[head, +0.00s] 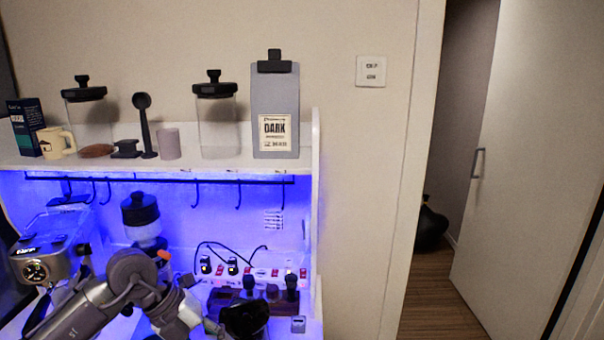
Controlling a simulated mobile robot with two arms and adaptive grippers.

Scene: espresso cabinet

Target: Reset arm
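My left arm comes in from the lower left and crosses in front of the espresso cabinet (317,200). Its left gripper (245,318) is a dark shape low in the cabinet, near the bottom edge of the view. Its fingers are not clear, so I cannot tell if it is open, shut or holding anything. My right arm and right gripper do not show.
An espresso machine (42,262) stands at the left, close to my arm. A grinder (143,218) is behind the arm. Dark-handled tools (291,284) stand near the gripper. Jars (218,120) and a mug (55,141) line the shelf.

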